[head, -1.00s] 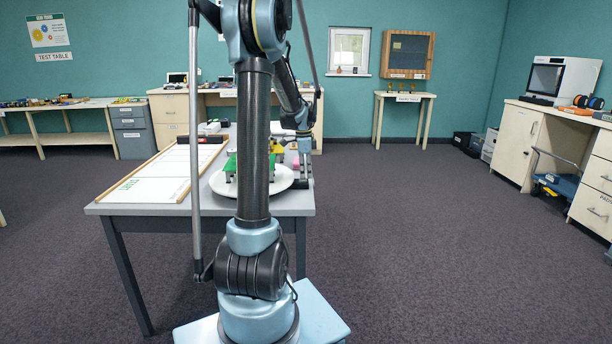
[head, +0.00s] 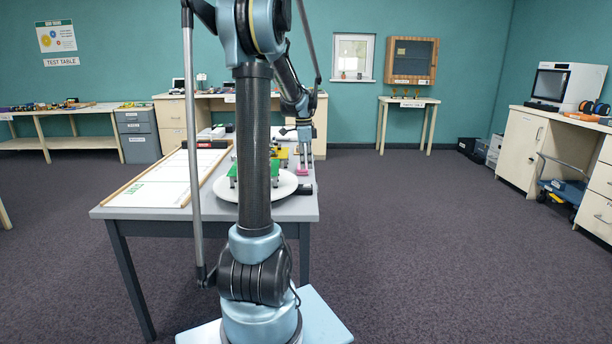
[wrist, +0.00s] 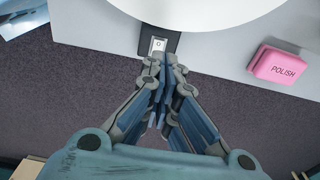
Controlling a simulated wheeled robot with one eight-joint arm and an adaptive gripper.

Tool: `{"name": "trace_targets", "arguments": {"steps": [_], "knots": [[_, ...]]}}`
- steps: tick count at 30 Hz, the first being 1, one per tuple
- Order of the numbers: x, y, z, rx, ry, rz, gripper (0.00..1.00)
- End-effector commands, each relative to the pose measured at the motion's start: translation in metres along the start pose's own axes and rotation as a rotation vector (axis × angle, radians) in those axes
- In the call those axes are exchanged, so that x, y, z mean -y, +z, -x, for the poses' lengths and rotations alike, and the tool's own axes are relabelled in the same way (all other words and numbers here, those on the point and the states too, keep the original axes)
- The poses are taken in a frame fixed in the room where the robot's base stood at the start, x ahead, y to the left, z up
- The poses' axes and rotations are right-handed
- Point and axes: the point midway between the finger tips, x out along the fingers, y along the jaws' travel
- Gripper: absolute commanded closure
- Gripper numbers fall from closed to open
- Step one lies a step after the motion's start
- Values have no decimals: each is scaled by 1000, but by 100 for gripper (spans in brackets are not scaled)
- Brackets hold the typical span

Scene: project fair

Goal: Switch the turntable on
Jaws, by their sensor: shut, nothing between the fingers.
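The turntable (head: 228,191) is a round white disc on the grey table, partly hidden behind my arm in the head view. Its edge (wrist: 200,22) fills the top of the wrist view. A white rocker switch (wrist: 158,46) in a black housing sits at the disc's edge; the housing also shows at the table's right edge in the head view (head: 305,189). My gripper (wrist: 161,62) is shut and empty. In the wrist view its fingertips are right at the near edge of the switch; I cannot tell whether they touch it.
A pink POLISH block (wrist: 279,65) lies on the table right of the switch in the wrist view. A green piece (head: 233,170) stands on the disc. A white board with wooden rails (head: 165,186) lies at the table's left. Open carpet lies to the right.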

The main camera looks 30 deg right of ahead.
Motion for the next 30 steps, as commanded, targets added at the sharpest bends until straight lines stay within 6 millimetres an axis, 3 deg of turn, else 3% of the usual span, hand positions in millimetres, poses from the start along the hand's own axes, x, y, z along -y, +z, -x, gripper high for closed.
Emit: {"name": "trace_targets", "arguments": {"steps": [6, 13, 30], "knots": [[0, 2, 41, 0, 0, 0, 100], [0, 4, 70, 0, 0, 0, 100], [-1, 0, 78, -14, 0, -1, 100]]}}
